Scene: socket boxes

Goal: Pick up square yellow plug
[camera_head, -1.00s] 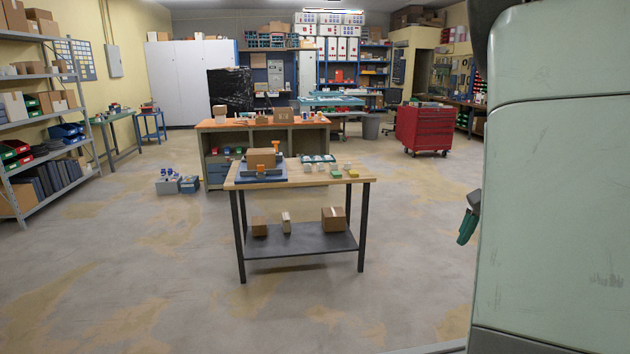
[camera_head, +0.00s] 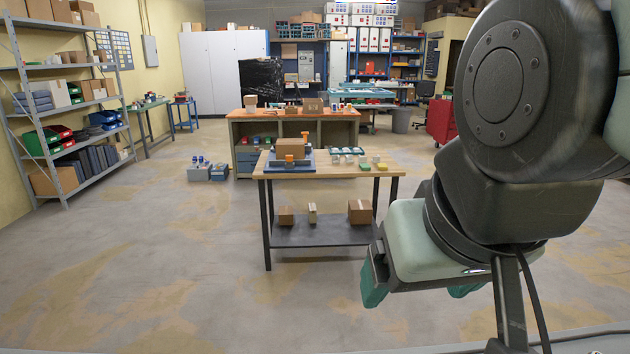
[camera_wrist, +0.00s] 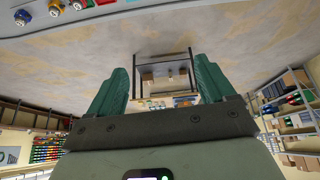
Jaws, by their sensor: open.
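A small yellow piece (camera_head: 382,167) lies near the right end of the wooden table top, beside a green piece (camera_head: 364,167) and several small white pieces. It is too small to tell whether it is the square yellow plug. My gripper (camera_head: 420,290) is in the lower right of the head view, well in front of the table and apart from it. Its two green fingers are spread with nothing between them. They also show in the wrist view (camera_wrist: 160,85), with the table beyond them, appearing upside down.
The wooden table (camera_head: 330,171) carries a blue fixture (camera_head: 270,165) with a cardboard box (camera_head: 291,148) on it. Boxes stand on its lower shelf (camera_head: 320,232). A wooden workbench (camera_head: 235,127) stands behind. A grey shelf rack (camera_head: 60,110) is at left. The floor before the table is clear.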

